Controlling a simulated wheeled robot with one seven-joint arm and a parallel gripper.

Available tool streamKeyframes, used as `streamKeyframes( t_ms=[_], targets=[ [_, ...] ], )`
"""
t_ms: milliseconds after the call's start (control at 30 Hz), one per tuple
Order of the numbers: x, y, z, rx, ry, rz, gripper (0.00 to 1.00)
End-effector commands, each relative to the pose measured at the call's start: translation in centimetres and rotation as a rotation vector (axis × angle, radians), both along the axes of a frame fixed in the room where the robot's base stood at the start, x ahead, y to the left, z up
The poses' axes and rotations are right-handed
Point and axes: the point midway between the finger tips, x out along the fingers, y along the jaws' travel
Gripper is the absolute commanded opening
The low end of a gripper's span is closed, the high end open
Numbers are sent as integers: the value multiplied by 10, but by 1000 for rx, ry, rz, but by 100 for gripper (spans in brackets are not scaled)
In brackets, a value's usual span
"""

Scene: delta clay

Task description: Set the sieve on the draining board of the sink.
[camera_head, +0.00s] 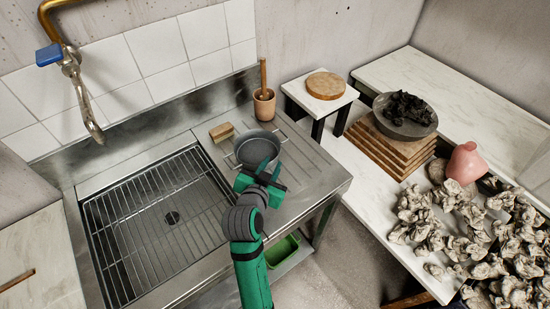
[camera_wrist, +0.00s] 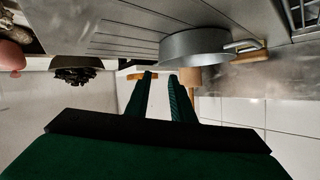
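The sieve (camera_head: 255,149) is a round grey pan-like vessel with wire side handles. It sits upright on the ribbed draining board (camera_head: 312,166), right of the sink (camera_head: 160,215). My gripper (camera_head: 266,168) is at the sieve's near right side, overlapping its rim in the head view. In the wrist view, which looks upside down, the fingers (camera_wrist: 161,78) are apart with background visible between them. The sieve (camera_wrist: 195,45) is beside the fingertips there, not between them; I cannot tell whether they touch. One handle shows there; part of the near rim is hidden in the head view.
A wooden block (camera_head: 221,131) and a clay cup (camera_head: 264,104) with a wooden stick stand behind the sieve. A tap (camera_head: 83,95) hangs over the sink. On the right are stacked boards (camera_head: 390,145), a dark bowl (camera_head: 405,128), a pink vase (camera_head: 466,163) and clay lumps (camera_head: 470,240).

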Motion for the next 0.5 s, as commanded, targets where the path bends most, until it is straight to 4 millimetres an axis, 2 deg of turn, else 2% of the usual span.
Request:
streamKeyframes(
  t_ms=[100, 200, 500],
  targets=[
    [-16, 5, 7, 1, -1, 2, 22],
    [-24, 7, 12, 0, -2, 2, 22],
    [-31, 8, 14, 0, 0, 0, 22]
  ],
)
